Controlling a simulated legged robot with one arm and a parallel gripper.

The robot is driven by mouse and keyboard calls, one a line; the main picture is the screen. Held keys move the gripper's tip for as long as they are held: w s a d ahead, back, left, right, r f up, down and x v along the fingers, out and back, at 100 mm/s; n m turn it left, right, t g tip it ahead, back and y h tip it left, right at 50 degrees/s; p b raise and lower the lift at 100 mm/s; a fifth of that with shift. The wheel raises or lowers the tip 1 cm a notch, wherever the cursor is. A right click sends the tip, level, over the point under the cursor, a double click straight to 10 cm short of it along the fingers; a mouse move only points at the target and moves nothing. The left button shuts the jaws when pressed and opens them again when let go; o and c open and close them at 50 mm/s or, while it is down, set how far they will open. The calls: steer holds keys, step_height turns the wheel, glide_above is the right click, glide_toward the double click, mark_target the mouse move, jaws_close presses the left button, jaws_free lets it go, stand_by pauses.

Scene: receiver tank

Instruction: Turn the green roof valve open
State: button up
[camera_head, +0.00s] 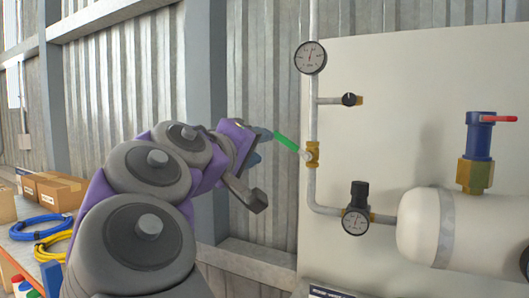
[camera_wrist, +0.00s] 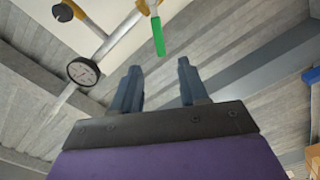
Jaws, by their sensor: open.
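The green valve handle (camera_head: 287,142) extends up and left from a brass valve body (camera_head: 312,154) on the vertical grey pipe. In the wrist view the green handle (camera_wrist: 158,36) hangs beyond my fingertips, roughly in line with the gap between them, and the brass body shows at the top edge. My gripper (camera_head: 264,134) is just left of the handle's free end in the head view. In the wrist view my gripper (camera_wrist: 158,72) has its two blue-grey fingers spread, with nothing between them. The exact distance to the handle is hard to tell.
An upper gauge (camera_head: 310,57), a small black-knobbed valve (camera_head: 349,100) and a regulator with gauge (camera_head: 356,222) sit on the pipework. A white tank (camera_head: 465,228) with a red-handled valve (camera_head: 499,118) stands right. Boxes (camera_head: 55,190) and hoses (camera_head: 40,226) lie on a left-hand bench.

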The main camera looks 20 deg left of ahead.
steer(key=shift+s+a+f, duration=0.1)
steer(key=shift+s+a, duration=0.2)
steer(key=shift+s, duration=0.4)
steer(key=shift+s+a, duration=0.3)
steer(key=shift+s, duration=0.35)
steer(key=shift+d, duration=0.25)
steer(key=shift+a, duration=0.1)
stand_by(1.3)
